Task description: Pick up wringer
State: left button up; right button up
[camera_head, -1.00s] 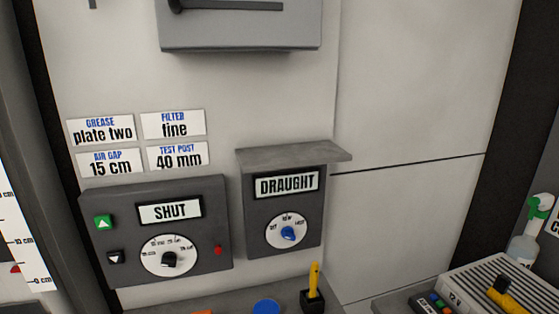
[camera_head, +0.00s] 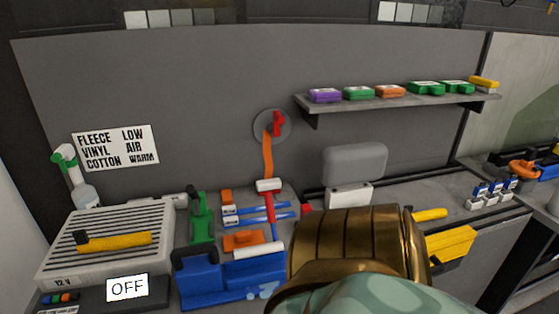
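I cannot tell for certain which thing is the wringer. On the bench, a blue tub (camera_head: 205,285) stands at the front with a white roller (camera_head: 258,250) along its upper right edge. Behind it lie an orange block (camera_head: 243,240), blue-handled tools (camera_head: 262,214) and a red-handled tool (camera_head: 271,215) with a white head. A green tool (camera_head: 201,222) stands to their left. Neither of my grippers shows in the head view. A large brass and pale green part of my arm fills the lower middle and hides the bench behind it.
A grey slatted unit (camera_head: 108,240) with a yellow-handled tool (camera_head: 115,241) stands at left, above an "OFF" display (camera_head: 127,288). A spray bottle (camera_head: 83,190) is behind it. A shelf (camera_head: 395,102) with several coloured blocks hangs on the wall. A yellow box (camera_head: 452,247) is at right.

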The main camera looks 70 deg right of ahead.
aim_at(201, 282)
jog(key=k+j+z, duration=0.1)
jog(key=z, duration=1.8)
